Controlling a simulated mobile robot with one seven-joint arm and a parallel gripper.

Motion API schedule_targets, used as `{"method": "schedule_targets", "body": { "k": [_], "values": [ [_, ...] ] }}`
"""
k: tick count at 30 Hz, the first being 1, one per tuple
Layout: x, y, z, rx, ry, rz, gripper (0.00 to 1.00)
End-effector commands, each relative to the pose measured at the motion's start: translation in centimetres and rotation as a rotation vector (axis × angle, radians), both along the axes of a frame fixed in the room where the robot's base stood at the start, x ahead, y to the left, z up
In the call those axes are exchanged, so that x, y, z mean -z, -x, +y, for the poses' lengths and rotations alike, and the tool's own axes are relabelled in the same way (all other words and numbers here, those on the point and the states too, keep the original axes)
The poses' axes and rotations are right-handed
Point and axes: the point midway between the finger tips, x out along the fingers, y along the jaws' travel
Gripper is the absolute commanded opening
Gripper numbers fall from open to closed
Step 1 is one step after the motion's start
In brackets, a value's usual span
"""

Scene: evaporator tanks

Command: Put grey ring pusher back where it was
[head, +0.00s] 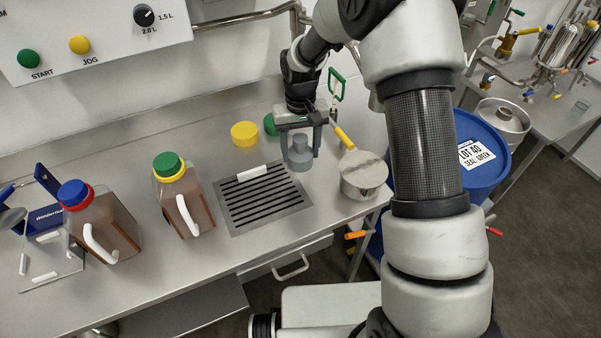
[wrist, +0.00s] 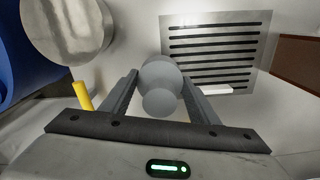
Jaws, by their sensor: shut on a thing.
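The grey ring pusher (head: 299,155) is a grey piece with a round knob on a wider round base. My gripper (head: 300,128) is shut on it, with one finger on each side. In the wrist view the pusher (wrist: 160,80) sits between the two fingers of my gripper (wrist: 160,95). In the head view it is by the upper right corner of the slotted drain grate (head: 262,197). I cannot tell whether its base touches the counter.
A steel pot (head: 363,175) with a yellow handle stands close right of my gripper. Yellow (head: 245,134) and green (head: 270,125) caps lie behind. A white piece (head: 252,173) lies at the grate's edge. Brown jugs with green (head: 168,164) and blue (head: 73,193) caps stand left.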

Motion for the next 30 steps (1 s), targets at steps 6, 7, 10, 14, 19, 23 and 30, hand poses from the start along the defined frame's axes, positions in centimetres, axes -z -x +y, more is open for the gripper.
{"method": "schedule_targets", "body": {
  "k": [6, 7, 10, 14, 19, 23, 30],
  "values": [
    [3.2, 0.0, -0.1, 0.0, 0.001, 0.001, 0.3],
    [3.3, 0.0, 0.0, 0.001, 0.001, 0.0, 0.3],
    [4.1, 0.0, -0.1, 0.001, 0.001, 0.001, 0.3],
    [6.0, 0.1, -0.1, 0.001, 0.0, 0.002, 0.3],
    [7.1, 0.0, -0.1, 0.001, 0.001, -0.002, 0.3],
    [7.0, 0.0, -0.1, 0.001, 0.001, -0.001, 0.3],
    [7.4, 0.0, -0.1, 0.001, 0.001, -0.001, 0.65]
  ]
}}
